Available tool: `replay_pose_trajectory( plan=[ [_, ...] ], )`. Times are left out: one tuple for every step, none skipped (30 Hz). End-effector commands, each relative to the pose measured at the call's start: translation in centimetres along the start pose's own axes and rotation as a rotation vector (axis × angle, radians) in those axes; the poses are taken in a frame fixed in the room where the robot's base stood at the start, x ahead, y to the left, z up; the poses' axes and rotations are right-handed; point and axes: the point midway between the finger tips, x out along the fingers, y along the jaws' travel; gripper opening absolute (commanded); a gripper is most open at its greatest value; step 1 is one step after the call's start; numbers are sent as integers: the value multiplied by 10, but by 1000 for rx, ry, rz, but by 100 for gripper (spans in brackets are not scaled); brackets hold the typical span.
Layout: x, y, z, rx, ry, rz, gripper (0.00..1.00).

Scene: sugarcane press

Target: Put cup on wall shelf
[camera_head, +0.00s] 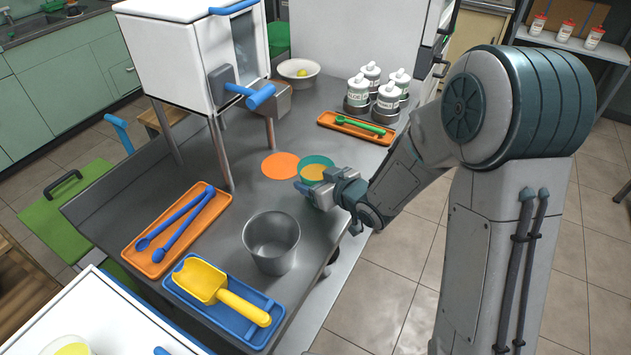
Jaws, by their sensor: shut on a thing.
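A teal cup (316,161) with something yellow-orange inside is at the right edge of the steel counter, upright. My gripper (322,190) is shut on the cup from its near right side, and its fingers hide part of the cup's wall. I cannot tell whether the cup's base touches the counter. A shelf (556,41) with several white and red bottles is at the top right, far behind my arm; I cannot tell whether it is the wall shelf.
An orange disc (281,165) lies left of the cup on the counter (215,262). A metal pot (271,243), orange tray (158,268), blue tray (188,302), sauce bottles (387,103) and white press (180,62) stand around. Open tiled floor (400,265) lies to the right.

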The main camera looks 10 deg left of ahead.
Motion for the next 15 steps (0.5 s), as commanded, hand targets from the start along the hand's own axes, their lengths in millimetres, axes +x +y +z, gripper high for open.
replay_pose_trajectory(
  plan=[
    [0,0,-1,0,1,0,31],
    [0,0,-1,0,1,0,31],
    [0,0,-1,0,1,0,31],
    [0,0,-1,0,1,0,31],
    [0,0,-1,0,1,0,31],
    [0,0,-1,0,1,0,31],
    [0,0,-1,0,1,0,31],
    [0,0,-2,-1,2,0,31],
    [-1,0,-2,-1,2,0,31],
    [-1,0,-3,-1,2,0,31],
    [-1,0,-4,-1,2,0,31],
    [-2,0,-5,-1,2,0,31],
    [-2,0,-6,-1,3,0,31],
    [-3,0,-7,-1,3,0,31],
    [-3,0,-9,-1,3,0,31]
  ],
)
